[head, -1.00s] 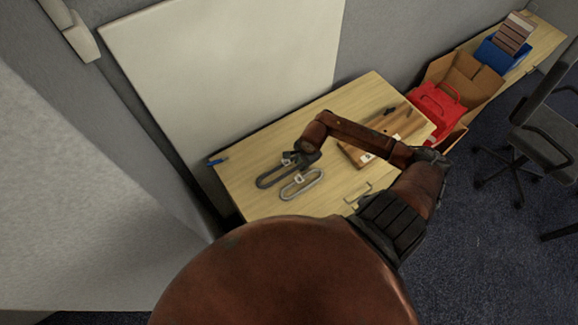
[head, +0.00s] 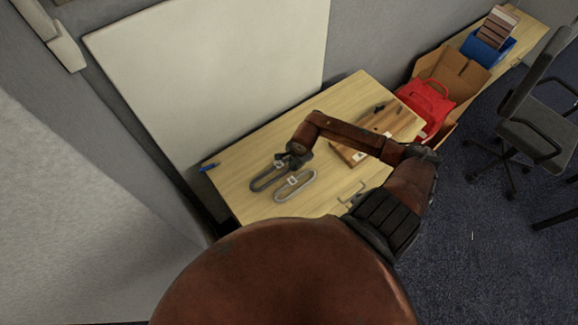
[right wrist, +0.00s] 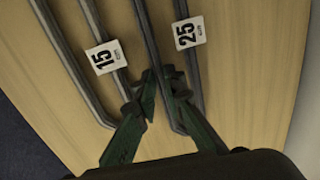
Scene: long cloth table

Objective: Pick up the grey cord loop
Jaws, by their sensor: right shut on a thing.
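Two elongated cord loops lie side by side on the wooden table. The darker grey loop (head: 263,183) is farther back and carries a tag reading 25 in the right wrist view (right wrist: 189,33). The lighter grey loop (head: 296,196) is nearer the front, with a tag reading 15 in the right wrist view (right wrist: 104,56). My right gripper (head: 287,161) is at the right end of the darker loop. In the right wrist view its fingers (right wrist: 160,76) are shut on one strand of that loop, near its end. The arm partly covers that end in the head view. My left gripper is out of view.
A brown wooden board (head: 350,154) with small dark items lies right of the gripper. A blue object (head: 208,167) lies at the table's left edge. A white panel (head: 210,80) stands behind. A cardboard box (head: 452,70) with a red bag (head: 428,100) is beyond the right end.

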